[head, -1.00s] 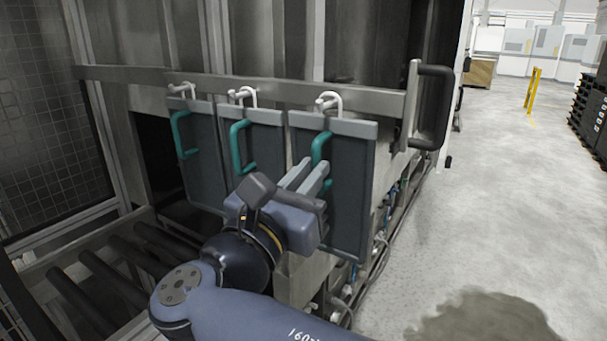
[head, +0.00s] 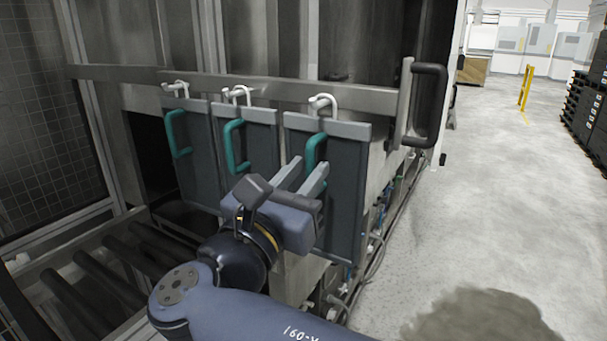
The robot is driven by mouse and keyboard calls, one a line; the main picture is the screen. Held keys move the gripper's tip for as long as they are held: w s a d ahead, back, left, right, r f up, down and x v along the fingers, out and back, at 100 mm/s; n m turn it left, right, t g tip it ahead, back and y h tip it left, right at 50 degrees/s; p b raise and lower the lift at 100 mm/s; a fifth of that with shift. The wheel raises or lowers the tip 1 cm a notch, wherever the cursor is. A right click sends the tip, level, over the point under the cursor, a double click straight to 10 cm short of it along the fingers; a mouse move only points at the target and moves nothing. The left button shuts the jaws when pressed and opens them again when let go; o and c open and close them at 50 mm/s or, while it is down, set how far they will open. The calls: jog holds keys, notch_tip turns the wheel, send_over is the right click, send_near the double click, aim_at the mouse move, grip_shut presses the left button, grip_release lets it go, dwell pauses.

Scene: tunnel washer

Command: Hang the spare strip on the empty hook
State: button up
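Three grey strips hang side by side below the horizontal steel rail: a left strip (head: 200,150), a middle strip (head: 262,140) and a right strip (head: 347,190). Each has a teal handle and a white hook at its top. The right strip's white hook (head: 322,104) is at the rail, and the strip hangs upright. My gripper (head: 313,163) is open at the right strip's teal handle (head: 314,147), with a gap between its two grey fingers. The fingers hide the handle's lower part, so contact cannot be told.
The steel rail (head: 385,100) ends at a bracket with a black handle (head: 431,105). Hoses and fittings run low beside the right strip. Dark rollers (head: 85,285) lie at lower left, by a mesh panel (head: 40,150). The floor (head: 500,210) at right is open.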

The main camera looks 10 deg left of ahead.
jog(key=shift+o, duration=1.1)
jog(key=b+v, duration=0.2)
jog(key=v, duration=0.8)
jog(key=shift+s+a+b, duration=0.15)
jog(key=shift+s+b, duration=0.15)
jog(key=shift+s, duration=0.05)
jog(key=p+x, duration=0.2)
jog(key=x, duration=0.9)
jog(key=shift+f+p, duration=0.1)
jog(key=shift+p, duration=0.25)
jog(key=shift+s+a+r, duration=0.1)
jog(key=shift+s+r, duration=0.15)
jog(key=shift+s, duration=0.2)
